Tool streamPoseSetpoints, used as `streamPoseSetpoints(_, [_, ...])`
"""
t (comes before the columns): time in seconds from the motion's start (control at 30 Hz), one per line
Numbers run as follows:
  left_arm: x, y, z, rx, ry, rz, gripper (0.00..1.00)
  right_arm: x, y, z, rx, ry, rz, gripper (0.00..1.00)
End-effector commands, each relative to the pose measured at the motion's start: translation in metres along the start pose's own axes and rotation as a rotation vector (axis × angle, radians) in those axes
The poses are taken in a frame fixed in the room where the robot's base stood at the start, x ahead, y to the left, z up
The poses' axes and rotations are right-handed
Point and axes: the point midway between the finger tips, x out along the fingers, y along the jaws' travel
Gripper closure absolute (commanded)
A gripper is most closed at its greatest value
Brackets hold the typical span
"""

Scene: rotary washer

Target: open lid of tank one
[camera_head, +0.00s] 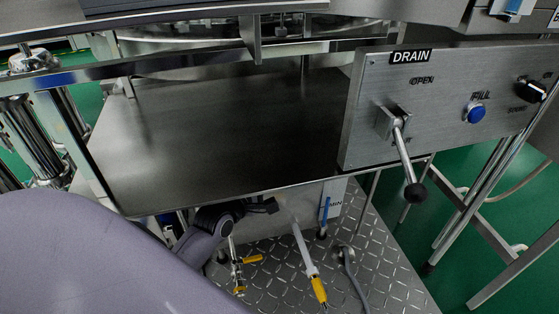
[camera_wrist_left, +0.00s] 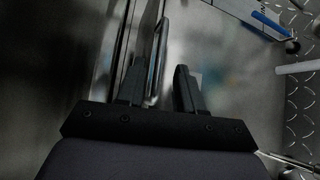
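My left arm comes in from the lower left of the head view. Its dark left gripper (camera_head: 266,206) is at the lower edge of the steel front panel (camera_head: 230,130). In the left wrist view the two fingers of the left gripper (camera_wrist_left: 158,75) are apart. A thin metal handle-like bar (camera_wrist_left: 159,50) stands between them, with a gap to the right finger. Whether it touches the left finger I cannot tell. Which surface is the lid of tank one is not clear, and no lid is seen raised. My right gripper is not in view.
A control panel (camera_head: 440,100) marked DRAIN holds a lever (camera_head: 403,155) with a black knob and a blue button (camera_head: 476,114). Below are pipes with yellow valve handles (camera_head: 319,290) over a diamond-plate floor (camera_head: 370,260). Steel frame legs (camera_head: 480,200) stand at right.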

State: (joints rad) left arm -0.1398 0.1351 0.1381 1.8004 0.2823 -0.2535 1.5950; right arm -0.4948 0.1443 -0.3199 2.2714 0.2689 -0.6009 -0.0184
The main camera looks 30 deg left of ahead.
Motion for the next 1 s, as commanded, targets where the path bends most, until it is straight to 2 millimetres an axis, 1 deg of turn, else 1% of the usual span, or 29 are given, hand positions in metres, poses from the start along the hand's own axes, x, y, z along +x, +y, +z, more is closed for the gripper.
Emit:
streamPoseSetpoints(0.03, [0.007, -0.002, 0.000, 0.001, -0.001, 0.002, 0.64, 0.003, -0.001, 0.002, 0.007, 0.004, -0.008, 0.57])
streamPoseSetpoints(0.2, [0.030, -0.002, 0.000, 0.004, -0.001, 0.002, 0.64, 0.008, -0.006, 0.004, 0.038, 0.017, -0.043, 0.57])
streamPoseSetpoints(0.3, [0.043, -0.002, 0.000, 0.004, -0.002, 0.001, 0.64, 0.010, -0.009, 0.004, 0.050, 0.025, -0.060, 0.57])
streamPoseSetpoints(0.4, [0.052, -0.002, 0.000, 0.006, -0.002, 0.001, 0.64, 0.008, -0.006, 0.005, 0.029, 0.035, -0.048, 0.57])
streamPoseSetpoints(0.6, [0.061, -0.001, 0.001, 0.005, -0.002, 0.000, 0.64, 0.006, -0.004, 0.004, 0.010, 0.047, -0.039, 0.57])
streamPoseSetpoints(0.87, [0.061, 0.000, 0.001, 0.005, -0.002, -0.001, 0.64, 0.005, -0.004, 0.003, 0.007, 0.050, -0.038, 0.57])
streamPoseSetpoints(0.9, [0.061, 0.000, 0.001, 0.005, -0.002, -0.001, 0.77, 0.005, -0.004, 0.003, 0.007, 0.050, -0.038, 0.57])
streamPoseSetpoints(0.97, [0.061, 0.000, 0.001, 0.005, -0.002, -0.001, 0.96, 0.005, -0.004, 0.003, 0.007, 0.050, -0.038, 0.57])
streamPoseSetpoints(1.0, [0.061, 0.000, 0.001, 0.005, -0.002, -0.001, 1.00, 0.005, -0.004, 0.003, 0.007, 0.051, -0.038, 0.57])
